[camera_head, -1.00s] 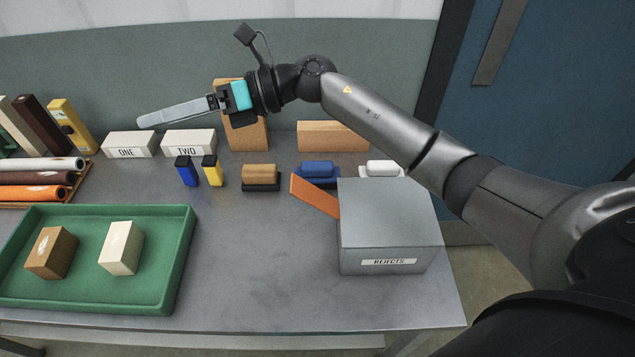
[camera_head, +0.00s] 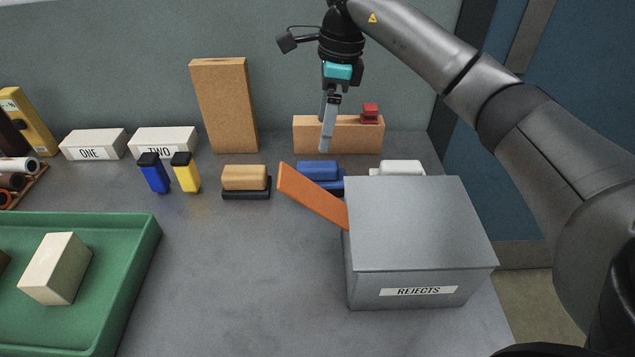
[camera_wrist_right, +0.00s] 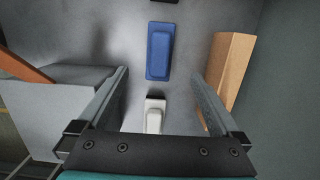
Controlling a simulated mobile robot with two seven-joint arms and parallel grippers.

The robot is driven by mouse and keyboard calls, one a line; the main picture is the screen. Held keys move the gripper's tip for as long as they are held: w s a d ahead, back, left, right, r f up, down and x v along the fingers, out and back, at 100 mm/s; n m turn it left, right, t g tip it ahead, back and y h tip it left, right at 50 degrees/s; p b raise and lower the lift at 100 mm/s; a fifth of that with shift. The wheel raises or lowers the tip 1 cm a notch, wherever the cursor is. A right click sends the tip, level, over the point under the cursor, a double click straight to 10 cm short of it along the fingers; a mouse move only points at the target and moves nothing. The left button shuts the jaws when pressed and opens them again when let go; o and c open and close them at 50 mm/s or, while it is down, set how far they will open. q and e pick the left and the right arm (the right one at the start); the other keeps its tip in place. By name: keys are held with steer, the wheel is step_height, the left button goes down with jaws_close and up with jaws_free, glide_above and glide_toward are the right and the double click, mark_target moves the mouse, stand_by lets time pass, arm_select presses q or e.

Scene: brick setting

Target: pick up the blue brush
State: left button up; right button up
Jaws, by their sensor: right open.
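The blue brush (camera_head: 318,171) lies on the grey table behind the orange chute, between the tan brush and the white brush. My right gripper (camera_head: 326,149) points down above and near it, in front of the long tan block. In the right wrist view the blue brush (camera_wrist_right: 160,50) lies ahead, beyond the fingertips. My right gripper (camera_wrist_right: 161,76) is open there, with nothing between its fingers. The white brush (camera_wrist_right: 154,116) shows below the blue one, lower between the fingers. My left gripper is not in view.
The grey rejects box (camera_head: 420,225) with its orange chute (camera_head: 310,195) stands in front of the brushes. A long tan block (camera_head: 350,137) carrying a small red thing (camera_head: 370,113) stands behind. The tan brush (camera_head: 245,180) is to the left. A green tray (camera_head: 135,255) is front left.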

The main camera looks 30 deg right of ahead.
mark_target(319, 164)
steer(key=f, duration=0.3)
steer(key=f+b, duration=0.1)
steer(key=f, duration=0.1)
steer(key=shift+w+a+f, duration=0.15)
steer(key=shift+a+f, duration=0.05)
steer(key=shift+a, duration=0.2)
steer(key=shift+w+a+f+b, duration=0.1)
steer(key=shift+f+b, duration=0.2)
steer(key=shift+f, duration=0.55)
step_height(319, 164, down, 4)
steer(key=shift+r+b, duration=0.25)
steer(key=shift+b, duration=0.4)
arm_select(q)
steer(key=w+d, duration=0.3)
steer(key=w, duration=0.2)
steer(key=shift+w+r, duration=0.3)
arm_select(e)
steer(key=shift+a+f, duration=0.15)
steer(key=shift+f, duration=0.5)
steer(key=shift+c, duration=0.2)
steer(key=c, duration=1.5)
